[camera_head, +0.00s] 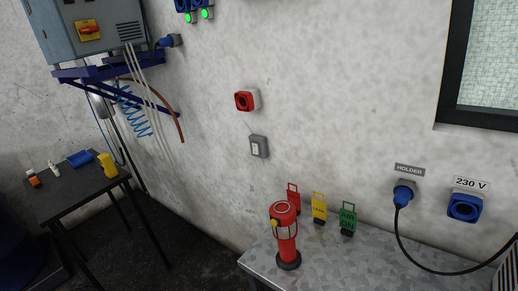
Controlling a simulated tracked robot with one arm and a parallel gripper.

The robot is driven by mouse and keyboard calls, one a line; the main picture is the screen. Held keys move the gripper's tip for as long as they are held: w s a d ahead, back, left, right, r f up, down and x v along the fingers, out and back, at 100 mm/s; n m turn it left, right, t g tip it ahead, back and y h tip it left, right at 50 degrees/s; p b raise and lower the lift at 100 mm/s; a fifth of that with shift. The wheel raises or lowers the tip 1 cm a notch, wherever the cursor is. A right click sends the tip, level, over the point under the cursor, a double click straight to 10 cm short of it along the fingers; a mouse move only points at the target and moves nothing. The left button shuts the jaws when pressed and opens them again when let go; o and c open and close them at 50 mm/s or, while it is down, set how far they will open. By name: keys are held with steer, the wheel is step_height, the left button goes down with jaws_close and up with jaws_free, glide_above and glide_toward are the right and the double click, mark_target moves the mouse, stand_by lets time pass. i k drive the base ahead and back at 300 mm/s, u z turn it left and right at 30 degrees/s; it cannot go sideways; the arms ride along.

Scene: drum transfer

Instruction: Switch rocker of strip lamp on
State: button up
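A small grey wall switch (258,147) with a pale rocker face is mounted on the whitish wall, near the middle of the view. It looks like the rocker switch, but its label and the rocker's tilt are too small to tell. A red socket-like fitting (244,101) is just above it on the wall. No strip lamp is in view, so I cannot see whether it is lit. My gripper does not show in this view.
A grey metal bench (330,255) stands below, bearing a red lantern (286,238) and red, yellow and green tags (319,208). A blue plug (403,195) with a black cable and a blue 230 V socket (464,207) are at right. A dark table (75,196) and a control cabinet (90,30) are at left.

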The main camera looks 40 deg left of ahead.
mark_target(255, 147)
steer(key=k, duration=1.3)
steer(key=u, duration=0.5)
steer(key=i, duration=0.75)
steer(key=u, duration=0.95)
steer(key=i, duration=1.7)
steer(key=z, duration=0.5)
steer(key=i, duration=0.75)
steer(key=z, duration=0.35)
